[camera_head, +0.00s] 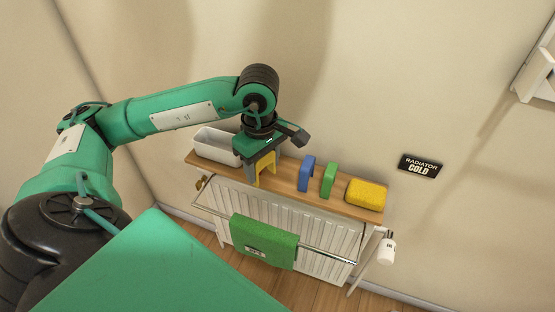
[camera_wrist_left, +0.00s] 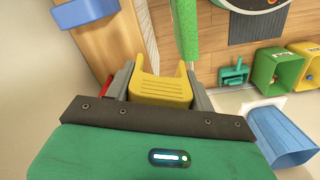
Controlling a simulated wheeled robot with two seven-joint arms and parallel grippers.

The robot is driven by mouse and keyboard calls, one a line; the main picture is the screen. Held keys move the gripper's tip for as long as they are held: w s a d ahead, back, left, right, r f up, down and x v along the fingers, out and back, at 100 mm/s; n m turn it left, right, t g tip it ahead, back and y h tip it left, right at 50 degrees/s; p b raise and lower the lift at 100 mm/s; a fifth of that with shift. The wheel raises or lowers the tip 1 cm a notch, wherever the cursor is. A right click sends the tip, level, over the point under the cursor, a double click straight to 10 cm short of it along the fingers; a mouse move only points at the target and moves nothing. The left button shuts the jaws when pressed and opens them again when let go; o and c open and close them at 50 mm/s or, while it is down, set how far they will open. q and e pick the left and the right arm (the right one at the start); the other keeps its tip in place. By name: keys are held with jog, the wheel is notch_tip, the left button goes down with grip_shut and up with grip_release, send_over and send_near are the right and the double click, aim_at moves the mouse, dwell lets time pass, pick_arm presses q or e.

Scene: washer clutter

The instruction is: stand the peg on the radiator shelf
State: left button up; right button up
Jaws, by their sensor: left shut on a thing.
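My left gripper (camera_head: 264,166) is shut on a yellow peg (camera_head: 266,176), which looks like a two-legged clip. In the left wrist view the peg (camera_wrist_left: 160,88) sits between the grey fingers. In the head view the peg is at the left part of the wooden radiator shelf (camera_head: 285,186), near its front edge. I cannot tell whether its legs touch the shelf. The shelf also shows in the left wrist view (camera_wrist_left: 112,48). My right gripper is not in view.
A white bin (camera_head: 214,146) stands left of the gripper. A blue peg (camera_head: 306,174), a green peg (camera_head: 328,180) and a yellow sponge (camera_head: 366,195) stand to the right. A green towel (camera_head: 264,240) hangs on the front rail. Coloured bins (camera_wrist_left: 264,68) stand on the floor.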

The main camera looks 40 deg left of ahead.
pick_arm(q)
jog(key=w, duration=0.2)
jog(key=w+a+f, duration=0.1)
jog(key=w, duration=0.2)
jog(key=w+a+f, duration=0.1)
jog(key=w, duration=0.2)
jog(key=shift+w+f, duration=0.15)
jog(key=shift+f, duration=0.05)
notch_tip(320, 180, down, 4)
jog(key=shift+f, duration=0.1)
jog(key=shift+w+f, duration=0.15)
jog(key=shift+f, duration=0.1)
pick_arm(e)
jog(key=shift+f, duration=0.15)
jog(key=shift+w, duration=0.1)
pick_arm(q)
jog(key=shift+f, duration=0.15)
jog(key=o, duration=1)
jog(key=shift+c, duration=0.2)
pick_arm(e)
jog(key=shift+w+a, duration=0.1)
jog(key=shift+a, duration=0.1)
